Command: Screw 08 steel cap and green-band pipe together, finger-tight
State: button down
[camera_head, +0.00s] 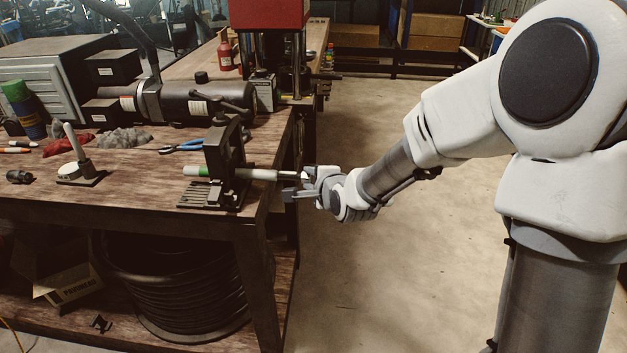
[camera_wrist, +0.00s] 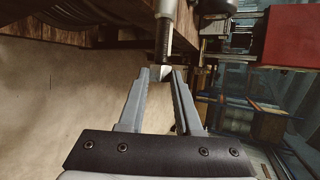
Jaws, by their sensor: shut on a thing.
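The green-band pipe (camera_head: 258,174) lies level through a dark clamp stand (camera_head: 225,150) at the bench's right edge. Its green band shows left of the stand, and its dark, narrower end sticks out past the edge. In the wrist view the pipe (camera_wrist: 164,40) points down toward the fingertips. My gripper (camera_head: 296,186) is at that end. In the wrist view my gripper (camera_wrist: 161,75) is shut on a small pale metal piece, the steel cap (camera_wrist: 159,73), in line with the pipe end. Whether their threads are engaged I cannot tell. The cap is mostly hidden by the fingers.
The wooden bench (camera_head: 120,195) carries a small white post on a stand (camera_head: 78,155), blue-handled pliers (camera_head: 183,146) and a dark cylindrical machine (camera_head: 190,102). A red press (camera_head: 268,14) stands behind. The floor (camera_head: 370,280) right of the bench is clear.

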jog(key=shift+a, duration=0.25)
jog(key=c, duration=0.5)
grip_release()
jog(key=shift+s+r, duration=0.1)
